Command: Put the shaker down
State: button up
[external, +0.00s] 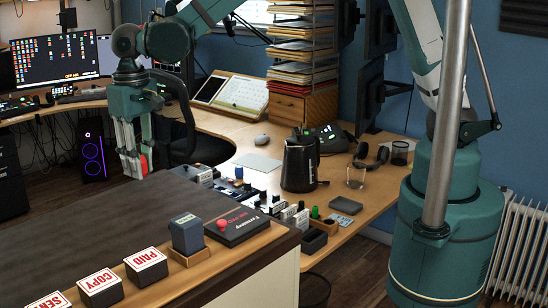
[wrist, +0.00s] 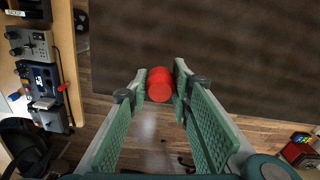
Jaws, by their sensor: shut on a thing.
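The shaker is a red, round-ended piece (wrist: 160,84) between the fingertips in the wrist view. In the external view only a small bit of red (external: 144,165) shows at the fingertips. My gripper (external: 133,160) points down, with its fingers shut on the shaker. It is beside the far edge of the dark-topped counter (external: 100,215). In the wrist view my gripper (wrist: 158,88) holds the shaker with the dark counter top beyond it and wooden floor below. I cannot tell how high the shaker is relative to the counter.
Stamps (external: 140,265) and a small boxed device (external: 236,225) stand on the counter's near edge. A wooden desk (external: 215,125) behind carries a black kettle (external: 299,165), a glass (external: 356,177) and a row of small devices. The counter's middle is bare.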

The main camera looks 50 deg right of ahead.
jog(key=shift+f, duration=2.05)
jog(key=shift+f, duration=0.2)
jog(key=o, duration=0.9)
jog(key=shift+c, duration=0.2)
jog(key=shift+r, duration=0.2)
jog(key=shift+r, duration=6)
